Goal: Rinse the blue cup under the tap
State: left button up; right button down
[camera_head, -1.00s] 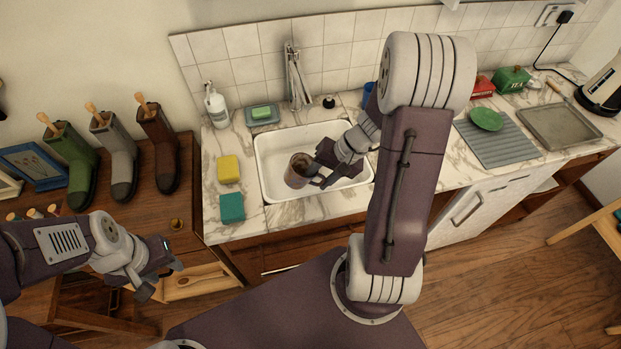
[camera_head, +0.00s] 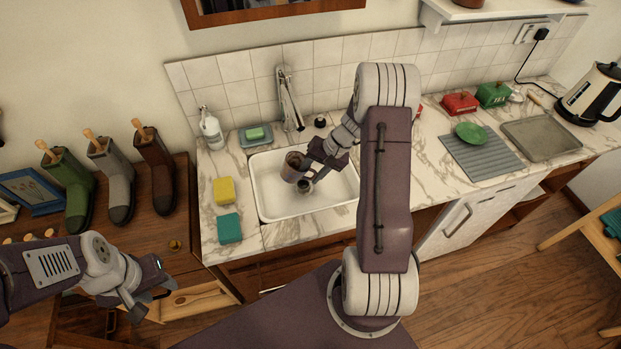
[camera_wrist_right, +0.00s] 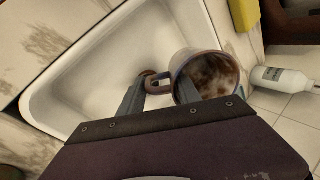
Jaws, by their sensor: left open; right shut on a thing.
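My right gripper (camera_head: 322,164) is shut on the handle of a cup (camera_head: 292,166), held over the white sink (camera_head: 325,198). The cup looks grey-brown with a bluish-grey rim; I cannot tell how blue it is beneath. In the right wrist view the cup (camera_wrist_right: 213,72) shows brown marks inside, and its handle lies between the fingers of the gripper (camera_wrist_right: 158,88). The tap (camera_head: 289,98) stands behind the sink, with the cup in front of it. No water shows. My left gripper (camera_head: 150,295) is open and empty, left of the counter.
A yellow sponge (camera_head: 224,190) and teal sponge (camera_head: 230,228) lie left of the sink. A white bottle (camera_head: 211,130) and soap dish (camera_head: 256,136) stand behind. Boots (camera_head: 112,185) stand at left.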

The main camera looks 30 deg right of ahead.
jog(key=shift+w+d+f, duration=0.15)
jog(key=shift+w+d, duration=0.15)
jog(key=shift+w, duration=0.3)
jog(key=shift+w+d+f, duration=0.1)
jog(key=shift+w+d, duration=0.25)
jog(key=shift+w, duration=0.25)
jog(key=shift+w+d+f, duration=0.15)
jog(key=shift+w+d, duration=0.15)
jog(key=shift+w, duration=0.3)
jog(key=shift+d, duration=0.1)
jog(key=shift+s+d, duration=0.25)
jog(key=shift+d, duration=0.2)
jog(key=shift+w+a, duration=0.25)
jog(key=shift+a, duration=0.3)
jog(key=shift+d, duration=0.2)
jog(key=shift+s+d, duration=0.3)
jog(key=shift+d, duration=0.05)
